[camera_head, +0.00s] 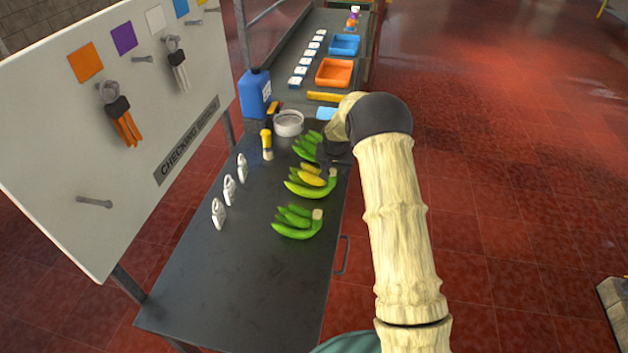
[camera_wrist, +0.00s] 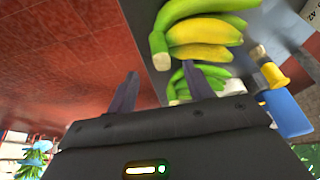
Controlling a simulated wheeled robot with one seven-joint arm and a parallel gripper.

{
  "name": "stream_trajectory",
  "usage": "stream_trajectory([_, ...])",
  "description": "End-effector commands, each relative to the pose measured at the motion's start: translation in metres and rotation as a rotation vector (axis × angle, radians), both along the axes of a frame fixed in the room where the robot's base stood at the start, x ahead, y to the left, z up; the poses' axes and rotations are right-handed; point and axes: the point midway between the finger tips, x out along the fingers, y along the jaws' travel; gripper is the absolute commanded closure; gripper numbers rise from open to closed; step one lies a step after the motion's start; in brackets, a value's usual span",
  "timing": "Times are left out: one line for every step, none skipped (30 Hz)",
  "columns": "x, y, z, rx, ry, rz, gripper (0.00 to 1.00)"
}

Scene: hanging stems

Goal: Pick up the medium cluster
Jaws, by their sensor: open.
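Three banana clusters lie in a row on the dark table. I cannot tell surely which one is the medium cluster. In the wrist view, the green-and-yellow cluster (camera_wrist: 205,40) is at the top, and another green cluster (camera_wrist: 212,73) shows behind the right finger. My gripper (camera_wrist: 157,88) is open, with nothing between its fingers.
The table (camera_head: 235,290) is clear at its near end. White tags (camera_head: 229,189) stand along its left side. A yellow-handled brush (camera_head: 267,144), a round metal dish (camera_head: 289,123) and a blue jug (camera_head: 254,93) are farther back. A sign board (camera_head: 100,150) borders the left.

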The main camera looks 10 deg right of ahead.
Motion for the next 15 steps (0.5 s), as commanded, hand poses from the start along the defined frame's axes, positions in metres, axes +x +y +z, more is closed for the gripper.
stream_trajectory([0.0, 0.0, 0.0, 0.0, 0.0, 0.0, 0.48])
stream_trajectory([0.0, 0.0, 0.0, 0.0, 0.0, 0.0, 0.48])
stream_trajectory([0.0, 0.0, 0.0, 0.0, 0.001, 0.0, 0.48])
stream_trajectory([0.001, 0.0, -0.001, 0.0, 0.001, 0.0, 0.48])
stream_trajectory([0.001, 0.0, -0.001, 0.0, 0.001, 0.0, 0.48])
stream_trajectory([0.002, 0.0, -0.002, 0.0, 0.001, 0.0, 0.48])
stream_trajectory([0.004, -0.001, -0.004, 0.0, 0.002, 0.0, 0.48])
stream_trajectory([0.005, -0.001, -0.006, 0.0, 0.003, 0.0, 0.48])
stream_trajectory([0.007, -0.001, -0.008, 0.0, 0.003, 0.0, 0.48])
stream_trajectory([0.009, -0.002, -0.01, 0.0, 0.002, 0.0, 0.48])
stream_trajectory([0.01, -0.002, -0.013, 0.0, 0.003, 0.0, 0.48])
stream_trajectory([0.013, -0.002, -0.016, 0.0, 0.002, 0.0, 0.48])
stream_trajectory([0.015, -0.002, -0.019, 0.0, 0.003, -0.001, 0.48])
stream_trajectory([0.016, -0.003, -0.021, 0.001, 0.003, -0.001, 0.48])
stream_trajectory([0.019, -0.003, -0.025, 0.001, 0.003, -0.001, 0.48])
